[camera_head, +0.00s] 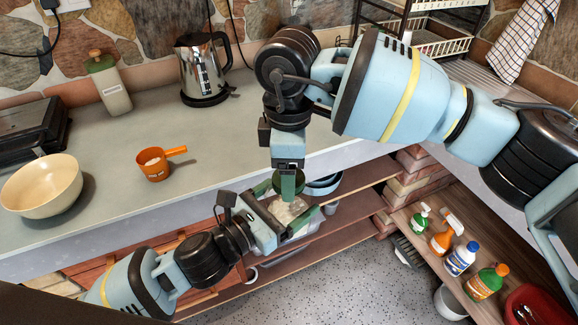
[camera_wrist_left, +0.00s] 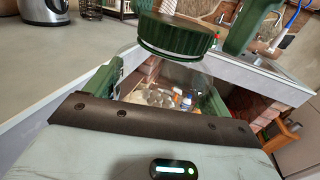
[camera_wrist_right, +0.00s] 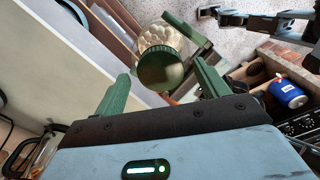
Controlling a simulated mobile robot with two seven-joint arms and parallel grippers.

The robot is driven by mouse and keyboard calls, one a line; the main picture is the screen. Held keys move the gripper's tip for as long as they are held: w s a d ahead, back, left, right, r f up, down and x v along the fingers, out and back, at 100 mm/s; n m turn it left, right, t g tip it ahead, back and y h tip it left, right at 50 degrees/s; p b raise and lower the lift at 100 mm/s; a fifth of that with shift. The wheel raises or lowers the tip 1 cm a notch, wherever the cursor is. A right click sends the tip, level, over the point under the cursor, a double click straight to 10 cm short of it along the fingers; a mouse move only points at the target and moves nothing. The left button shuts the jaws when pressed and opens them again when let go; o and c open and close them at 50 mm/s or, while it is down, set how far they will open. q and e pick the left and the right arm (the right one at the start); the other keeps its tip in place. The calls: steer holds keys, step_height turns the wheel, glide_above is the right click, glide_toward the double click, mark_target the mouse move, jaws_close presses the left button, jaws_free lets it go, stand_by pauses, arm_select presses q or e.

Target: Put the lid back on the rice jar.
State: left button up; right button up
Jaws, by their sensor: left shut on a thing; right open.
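The clear rice jar (camera_head: 291,213), with pale contents, is held by my left gripper (camera_head: 283,226), whose fingers are shut on its sides. The jar is in front of the counter edge, and its glass also shows in the left wrist view (camera_wrist_left: 165,90). The dark green lid (camera_wrist_left: 180,35) is over the jar's mouth; I cannot tell if it is fully seated. My right gripper (camera_wrist_right: 165,85) is open above the jar, its fingers on either side of the lid (camera_wrist_right: 160,68) and visibly apart from it.
On the counter (camera_head: 225,135) are a cream bowl (camera_head: 42,187), an orange measuring cup (camera_head: 153,166), a bottle (camera_head: 109,85) and a kettle (camera_head: 200,70). Below are wooden shelves (camera_head: 345,190). Several cleaning bottles, including a blue-capped one (camera_head: 461,259), stand on the right shelf.

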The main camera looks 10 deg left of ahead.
step_height(320, 180, up, 4)
steer(key=shift+r, duration=0.1)
steer(key=shift+c, duration=0.4)
steer(key=n, duration=0.6)
steer(key=shift+r, duration=0.3)
steer(key=n, duration=0.3)
steer(key=shift+a+r, duration=0.1)
steer(key=shift+r, duration=0.1)
steer(key=n, duration=0.4)
steer(key=shift+r+n, duration=0.25)
steer(key=shift+n, duration=0.15)
steer(key=n, duration=0.4)
steer(key=shift+r, duration=0.25)
steer(key=n, duration=0.3)
steer(key=shift+r+n, duration=0.2)
steer(key=shift+n, duration=0.1)
steer(key=n, duration=0.6)
steer(key=shift+r, duration=0.35)
